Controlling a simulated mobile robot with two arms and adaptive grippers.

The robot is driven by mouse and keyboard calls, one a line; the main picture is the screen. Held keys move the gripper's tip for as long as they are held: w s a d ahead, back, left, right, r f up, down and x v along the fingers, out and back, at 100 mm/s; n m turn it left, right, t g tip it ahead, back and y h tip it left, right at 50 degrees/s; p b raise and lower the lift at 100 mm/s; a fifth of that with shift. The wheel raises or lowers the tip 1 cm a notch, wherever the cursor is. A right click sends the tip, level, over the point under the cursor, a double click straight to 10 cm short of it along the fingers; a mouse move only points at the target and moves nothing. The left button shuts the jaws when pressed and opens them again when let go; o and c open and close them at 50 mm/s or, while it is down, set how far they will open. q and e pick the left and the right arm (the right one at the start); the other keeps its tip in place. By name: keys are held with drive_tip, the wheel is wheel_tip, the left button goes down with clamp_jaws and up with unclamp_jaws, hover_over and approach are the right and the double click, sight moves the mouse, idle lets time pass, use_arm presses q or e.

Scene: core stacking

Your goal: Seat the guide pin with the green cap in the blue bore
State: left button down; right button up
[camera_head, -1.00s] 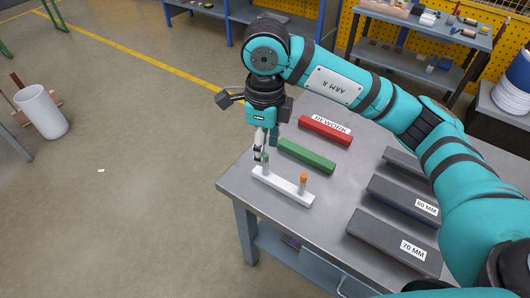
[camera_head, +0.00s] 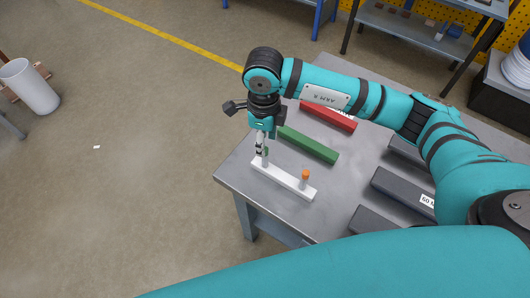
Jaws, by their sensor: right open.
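A white rack (camera_head: 282,179) lies on the grey workbench near its left corner. A pin with an orange cap (camera_head: 305,176) stands in its right part. The pin with the green cap (camera_head: 265,160) stands at its left end, small and partly hidden by my right gripper. My right gripper (camera_head: 261,150) points down with its open fingers at the top of that pin. I cannot tell whether the fingers touch it. I make out no blue bore in view. My left gripper is not in view.
A green bar (camera_head: 308,145) and a red bar (camera_head: 328,117) lie behind the rack. Dark grey blocks (camera_head: 402,192) lie to the right, one labelled 60 MM. My right arm spans the bench from the right. A white bin (camera_head: 30,87) stands on the floor at left.

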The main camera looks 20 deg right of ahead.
sight(265, 166)
drive_tip(key=shift+s+f+p, duration=0.1)
drive_tip(key=shift+f+p, duration=0.25)
drive_tip(key=shift+f, duration=0.55)
wheel_tip(265, 166, down, 4)
drive_tip(key=shift+d+r+p, duration=0.1)
drive_tip(key=shift+r+p, duration=0.1)
drive_tip(key=shift+p, duration=0.65)
drive_tip(key=shift+f, duration=0.55)
drive_tip(key=c, duration=0.9)
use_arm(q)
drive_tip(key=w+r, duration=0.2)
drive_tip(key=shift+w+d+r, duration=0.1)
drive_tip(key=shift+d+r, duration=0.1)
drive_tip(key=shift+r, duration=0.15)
